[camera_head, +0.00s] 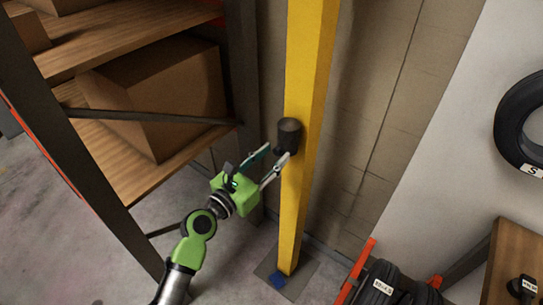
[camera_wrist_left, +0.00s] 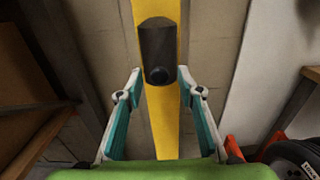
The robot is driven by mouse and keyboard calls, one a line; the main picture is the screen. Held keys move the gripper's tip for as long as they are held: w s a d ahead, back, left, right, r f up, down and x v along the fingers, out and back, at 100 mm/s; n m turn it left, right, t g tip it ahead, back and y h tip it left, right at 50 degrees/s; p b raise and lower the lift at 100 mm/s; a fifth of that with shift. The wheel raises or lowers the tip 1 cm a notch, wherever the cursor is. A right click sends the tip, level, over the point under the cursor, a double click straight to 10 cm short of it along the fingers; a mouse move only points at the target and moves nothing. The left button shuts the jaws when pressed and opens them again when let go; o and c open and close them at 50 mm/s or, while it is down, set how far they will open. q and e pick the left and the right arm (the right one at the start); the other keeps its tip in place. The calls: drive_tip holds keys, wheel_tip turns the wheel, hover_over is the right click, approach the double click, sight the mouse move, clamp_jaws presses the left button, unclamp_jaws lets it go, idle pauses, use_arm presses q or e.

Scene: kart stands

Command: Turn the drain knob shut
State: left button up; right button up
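A dark grey cylinder (camera_head: 289,131) is mounted on the yellow post, and it also shows in the left wrist view (camera_wrist_left: 158,42). A small round black knob (camera_wrist_left: 159,75) sits at its lower front; I take this to be the drain knob. My left gripper (camera_head: 277,152) is open, its two fingers pointing up at the cylinder's lower end. In the left wrist view the fingertips (camera_wrist_left: 159,72) stand apart on either side of the cylinder, with space between them and the knob. Whether the tips reach the knob's depth is unclear. My right gripper is not in view.
The yellow post (camera_head: 309,60) stands on a floor plate. A shelf rack with cardboard boxes (camera_head: 160,95) stands close on the left. At right are a wall-hung tire (camera_head: 510,130), a wooden table (camera_head: 515,255) and black tires (camera_head: 390,285) on a red-framed stand.

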use_arm(q)
clamp_jaws()
